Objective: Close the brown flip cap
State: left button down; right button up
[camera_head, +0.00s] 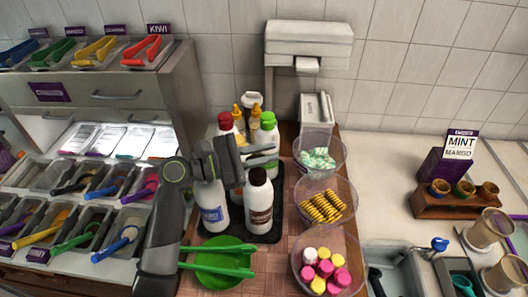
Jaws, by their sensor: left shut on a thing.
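My right gripper is not in view.
A white bottle (213,208) with a blue label stands close left of the brown one. Red-capped (225,122) and green-capped (267,121) bottles stand behind. A green bowl (222,277) with green tongs is in front. Clear topping bowls (327,259) line the right.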

pick_arm(q)
jog(key=m, duration=0.1)
jog(key=s+f+m+b, duration=0.1)
jog(key=m, duration=0.1)
jog(key=shift+s+d+b, duration=0.15)
jog(key=shift+d+b, duration=0.15)
jog(key=shift+s+d+f+m+b, duration=0.1)
jog(key=shift+s+f+m+b, duration=0.15)
jog(key=shift+m+b, duration=0.45)
jog(key=shift+s+d+f+m+b, duration=0.15)
jog(key=shift+s+m+b, duration=0.15)
jog(key=shift+m, duration=0.7)
jog(key=c, duration=1.6)
grip_release()
jog(key=shift+o, duration=0.2)
jog(key=shift+a, duration=0.15)
jog(key=b+v, duration=0.5)
jog(key=v, duration=1.2)
